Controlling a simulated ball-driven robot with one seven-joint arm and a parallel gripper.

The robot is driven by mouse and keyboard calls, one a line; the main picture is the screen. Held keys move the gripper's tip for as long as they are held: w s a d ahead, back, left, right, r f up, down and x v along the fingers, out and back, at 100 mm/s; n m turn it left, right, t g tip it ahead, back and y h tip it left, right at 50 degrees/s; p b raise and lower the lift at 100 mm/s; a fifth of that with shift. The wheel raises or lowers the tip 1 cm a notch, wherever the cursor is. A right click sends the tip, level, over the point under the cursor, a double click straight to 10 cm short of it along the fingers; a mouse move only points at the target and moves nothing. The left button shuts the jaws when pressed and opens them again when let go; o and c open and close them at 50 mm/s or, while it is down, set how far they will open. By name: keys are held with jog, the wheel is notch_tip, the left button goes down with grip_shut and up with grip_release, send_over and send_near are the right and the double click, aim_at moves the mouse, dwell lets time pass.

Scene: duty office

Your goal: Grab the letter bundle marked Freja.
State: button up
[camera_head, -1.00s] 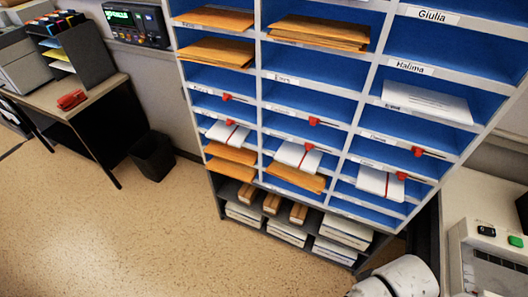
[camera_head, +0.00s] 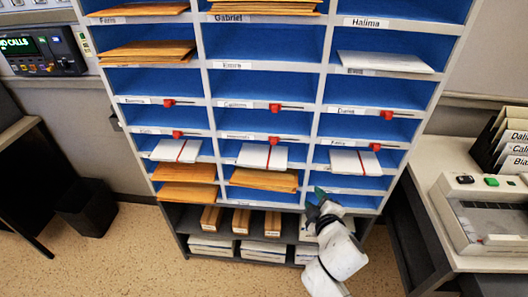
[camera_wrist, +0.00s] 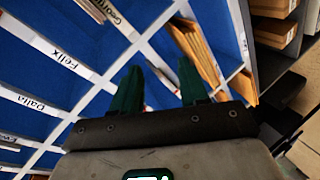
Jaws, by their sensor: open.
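Three white letter bundles with red bands lie in one row of the blue sorting rack: a left one (camera_head: 180,150), a middle one (camera_head: 262,157) and a right one (camera_head: 355,162). The small labels by them are too blurred to read, so I cannot tell which is marked Freja. My gripper (camera_head: 322,197) is in front of the rack's lower right part, below the right bundle and apart from it. In the wrist view its green fingers (camera_wrist: 160,86) are spread with nothing visible between them. The labels Felix (camera_wrist: 62,58) and Dalia (camera_wrist: 30,102) show there.
Orange envelopes (camera_head: 187,193) fill some compartments. Red tabs (camera_head: 275,108) stick out from shelf edges. Brown boxes (camera_head: 241,221) and white stacks (camera_head: 212,246) sit at the rack's base. A desk with a machine (camera_head: 485,218) stands at right, a black bin (camera_head: 90,207) at left.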

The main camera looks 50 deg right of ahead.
aim_at(275, 169)
jog(key=shift+w+d+n+t+y+b, duration=0.45)
jog(key=shift+w+n+t, duration=0.9)
jog(key=shift+w, duration=1.35)
jog(key=shift+w+d+n+t+y+b, duration=0.15)
jog(key=shift+w+n+t+y, duration=0.6)
jog(key=shift+w+n, duration=1.65)
jog(key=shift+w+d+n+t+y+b, duration=0.15)
jog(key=shift+w+n+t+y+b, duration=0.3)
jog(key=shift+w+n+t, duration=1.7)
jog(key=shift+w+m+g, duration=0.9)
jog(key=shift+g, duration=0.15)
jog(key=shift+c, duration=0.2)
grip_shut()
